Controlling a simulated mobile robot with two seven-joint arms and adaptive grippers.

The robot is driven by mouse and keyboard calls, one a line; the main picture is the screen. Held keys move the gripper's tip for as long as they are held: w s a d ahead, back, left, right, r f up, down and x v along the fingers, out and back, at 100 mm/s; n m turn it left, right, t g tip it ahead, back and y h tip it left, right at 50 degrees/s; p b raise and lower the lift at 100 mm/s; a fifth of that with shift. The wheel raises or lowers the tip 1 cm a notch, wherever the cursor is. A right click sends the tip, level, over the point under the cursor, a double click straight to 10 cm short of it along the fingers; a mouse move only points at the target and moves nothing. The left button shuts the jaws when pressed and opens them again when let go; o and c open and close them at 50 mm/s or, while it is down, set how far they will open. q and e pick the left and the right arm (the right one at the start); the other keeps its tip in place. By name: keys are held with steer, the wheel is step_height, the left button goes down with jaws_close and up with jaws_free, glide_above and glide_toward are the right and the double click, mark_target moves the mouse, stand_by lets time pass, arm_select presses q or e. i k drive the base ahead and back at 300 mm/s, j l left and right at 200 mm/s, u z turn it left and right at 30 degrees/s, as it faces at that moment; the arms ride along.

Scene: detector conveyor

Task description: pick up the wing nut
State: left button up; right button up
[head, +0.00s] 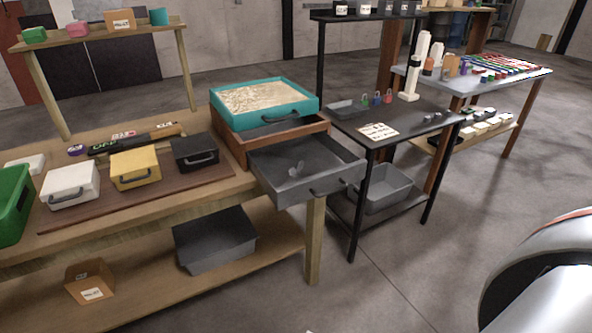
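A small grey winged piece, which looks like the wing nut (296,170), lies in an open grey drawer (340,177) at the middle of the head view. The drawer sticks out at the right end of the wooden bench, below a teal sand tray (313,108). Its front carries a dark handle. The piece is small and close in colour to the drawer, so its exact shape is hard to tell. Neither of my grippers is in view.
White (69,198), yellow (154,181) and black (194,164) handled boxes stand left of the drawer. A green bin (12,200) stands at the left edge. A black table (405,122) with padlocks stands close on the right. The floor (400,285) in front is clear.

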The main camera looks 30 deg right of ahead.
mark_target(294, 171)
steer(key=i+l+u, duration=0.15)
steer(key=l, duration=0.7)
steer(key=i+l+u, duration=0.2)
steer(key=l, duration=0.65)
steer(key=l+u, duration=0.15)
steer(key=l, duration=0.65)
